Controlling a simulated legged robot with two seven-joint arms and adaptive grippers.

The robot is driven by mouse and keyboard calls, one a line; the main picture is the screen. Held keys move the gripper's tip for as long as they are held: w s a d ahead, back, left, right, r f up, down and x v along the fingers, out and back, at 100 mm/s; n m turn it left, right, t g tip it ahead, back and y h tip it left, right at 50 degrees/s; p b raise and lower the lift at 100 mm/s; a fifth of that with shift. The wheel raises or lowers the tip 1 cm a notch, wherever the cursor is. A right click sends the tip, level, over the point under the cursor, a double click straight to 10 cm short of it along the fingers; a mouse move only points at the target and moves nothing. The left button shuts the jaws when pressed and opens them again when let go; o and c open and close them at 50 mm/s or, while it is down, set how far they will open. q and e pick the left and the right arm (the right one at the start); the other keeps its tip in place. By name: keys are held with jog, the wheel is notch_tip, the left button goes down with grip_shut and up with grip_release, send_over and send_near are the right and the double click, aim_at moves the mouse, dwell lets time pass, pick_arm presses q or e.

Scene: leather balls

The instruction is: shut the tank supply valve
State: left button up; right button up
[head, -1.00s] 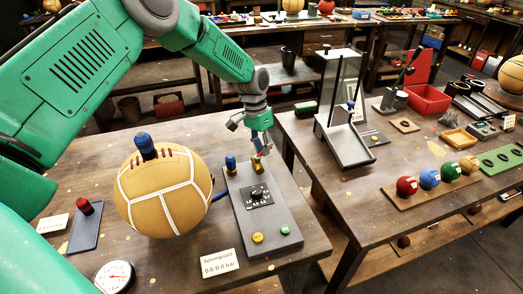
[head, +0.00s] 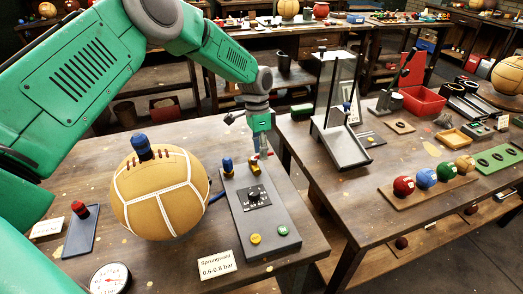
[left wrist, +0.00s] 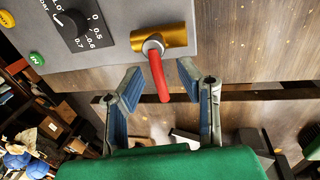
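The tank supply valve is a brass body (left wrist: 165,37) with a red lever (left wrist: 158,76), at the far end of a grey control panel (head: 268,220). In the left wrist view the lever sticks out crosswise to the brass body, toward my gripper. The brass body also shows in the head view (head: 253,168). My left gripper (left wrist: 158,82) is open, with its blue-padded fingers on either side of the lever. A gap shows on both sides, so I see no grip on it. It also shows in the head view (head: 262,153), just beyond the valve. My right gripper is not in view.
A laced leather ball (head: 160,195) with a blue cap stands left of the panel. The panel has a black dial (head: 254,196), a yellow button (head: 255,239) and a green button (head: 282,230). A pressure gauge (head: 110,279) and sign (head: 217,265) are in front.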

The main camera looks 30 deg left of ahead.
pick_arm(q)
jog(key=shift+w+f, duration=0.1)
jog(key=shift+f, duration=0.05)
notch_tip(320, 180, up, 12)
jog(key=w+a, duration=0.1)
jog(key=a, duration=0.1)
jog(key=shift+w+f, duration=0.15)
jog(key=shift+w, duration=0.15)
dwell(0.3)
jog(key=shift+f, duration=0.15)
